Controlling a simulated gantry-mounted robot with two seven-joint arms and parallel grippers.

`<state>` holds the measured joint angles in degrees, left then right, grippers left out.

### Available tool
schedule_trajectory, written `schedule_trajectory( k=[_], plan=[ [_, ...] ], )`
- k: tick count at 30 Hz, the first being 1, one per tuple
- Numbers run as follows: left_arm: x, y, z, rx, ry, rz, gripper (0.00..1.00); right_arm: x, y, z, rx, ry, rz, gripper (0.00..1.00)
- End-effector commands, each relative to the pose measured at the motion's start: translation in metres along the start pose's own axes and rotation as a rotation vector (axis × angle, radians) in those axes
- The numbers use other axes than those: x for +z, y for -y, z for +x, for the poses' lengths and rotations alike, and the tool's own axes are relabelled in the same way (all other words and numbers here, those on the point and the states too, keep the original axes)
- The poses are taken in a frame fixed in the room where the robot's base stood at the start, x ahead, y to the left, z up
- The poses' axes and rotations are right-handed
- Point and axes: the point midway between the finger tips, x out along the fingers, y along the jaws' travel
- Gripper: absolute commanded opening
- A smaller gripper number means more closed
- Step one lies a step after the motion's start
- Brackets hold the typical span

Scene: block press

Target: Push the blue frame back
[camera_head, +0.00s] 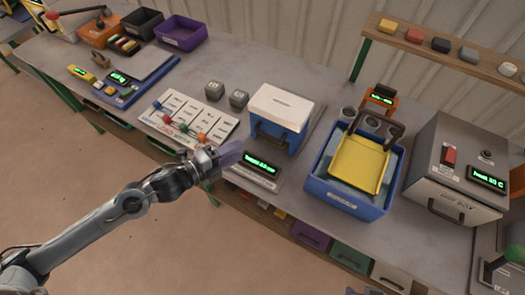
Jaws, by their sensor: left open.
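The blue frame (294,139) stands upright on a grey base at the middle of the bench, with a white top (281,104) and a dark handle on its front. A green-lit display (259,164) lies in front of it. My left gripper (232,155) is at the front left of the frame, near the display. It is open, with a purple tip pointing toward the frame; touching or apart I cannot tell. A sliver of dark parts at the bottom edge may be my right gripper (365,292); its fingers are cut off.
A blue tub (345,206) with a yellow scoop (358,163) stands right of the frame, then a grey oven-like box (441,190). A shelf (455,57) with several blocks is behind.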

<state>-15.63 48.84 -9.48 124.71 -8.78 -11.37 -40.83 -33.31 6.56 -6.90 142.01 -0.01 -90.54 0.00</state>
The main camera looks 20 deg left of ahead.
Motion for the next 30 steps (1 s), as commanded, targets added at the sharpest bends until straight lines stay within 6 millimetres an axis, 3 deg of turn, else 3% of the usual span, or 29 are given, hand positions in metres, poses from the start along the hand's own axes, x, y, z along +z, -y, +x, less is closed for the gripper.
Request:
schedule_trajectory(
  k=[1,3,11,30],
  plan=[
    [0.003,-0.008,0.003,-0.003,0.000,0.012,0.40,0.003,0.000,0.011,0.000,-0.002,0.000,0.43],
    [0.004,-0.009,0.004,-0.006,0.000,0.019,0.40,0.004,0.000,0.015,0.000,-0.003,0.000,0.43],
    [0.006,-0.006,0.018,-0.015,0.003,0.020,0.40,0.004,0.000,0.016,0.002,-0.006,-0.001,0.43],
    [0.005,-0.006,0.104,-0.013,0.001,0.018,0.40,0.006,-0.002,0.021,0.007,-0.003,-0.008,0.43]
  ],
)
